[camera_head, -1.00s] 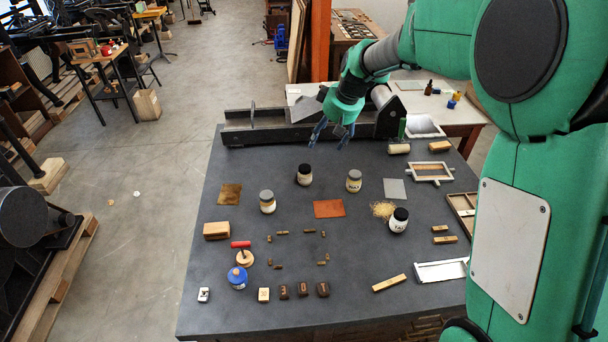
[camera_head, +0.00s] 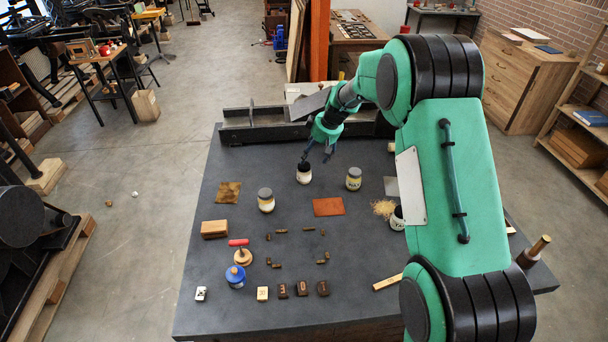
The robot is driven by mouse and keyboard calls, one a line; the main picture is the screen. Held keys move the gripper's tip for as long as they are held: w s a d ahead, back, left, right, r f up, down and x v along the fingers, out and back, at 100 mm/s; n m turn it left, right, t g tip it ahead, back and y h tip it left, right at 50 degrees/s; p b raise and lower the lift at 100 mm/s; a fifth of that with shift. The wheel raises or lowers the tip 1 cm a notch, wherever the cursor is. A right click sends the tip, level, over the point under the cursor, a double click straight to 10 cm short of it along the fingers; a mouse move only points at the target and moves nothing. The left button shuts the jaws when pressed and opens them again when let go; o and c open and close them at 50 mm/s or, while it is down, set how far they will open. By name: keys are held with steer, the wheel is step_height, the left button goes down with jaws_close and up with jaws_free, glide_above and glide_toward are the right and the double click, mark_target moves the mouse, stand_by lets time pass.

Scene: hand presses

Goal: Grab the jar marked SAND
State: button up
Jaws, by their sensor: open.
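Several small lidded jars stand upright on the dark table, and their labels are too small to read, so I cannot tell which is marked SAND. A dark-lidded pale jar (camera_head: 304,175) stands at the back. A grey-lidded jar (camera_head: 266,203) is to its left and nearer. Another grey-lidded jar (camera_head: 353,181) is to its right. A white jar (camera_head: 396,222) at the right is partly hidden by my arm. My gripper (camera_head: 316,156) is open and empty, its fingers close above and behind the dark-lidded jar. I cannot tell whether they touch it.
A brown-orange sheet (camera_head: 328,207) and a mustard sheet (camera_head: 228,192) lie near the jars. My arm covers the table's right side.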

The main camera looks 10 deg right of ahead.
mark_target(304, 172)
steer(key=shift+x, duration=4.3)
steer(key=shift+f, duration=0.1)
steer(key=shift+b+x, duration=0.45)
steer(key=shift+x, duration=2)
steer(key=c, duration=1.4)
steer(key=shift+c, duration=0.2)
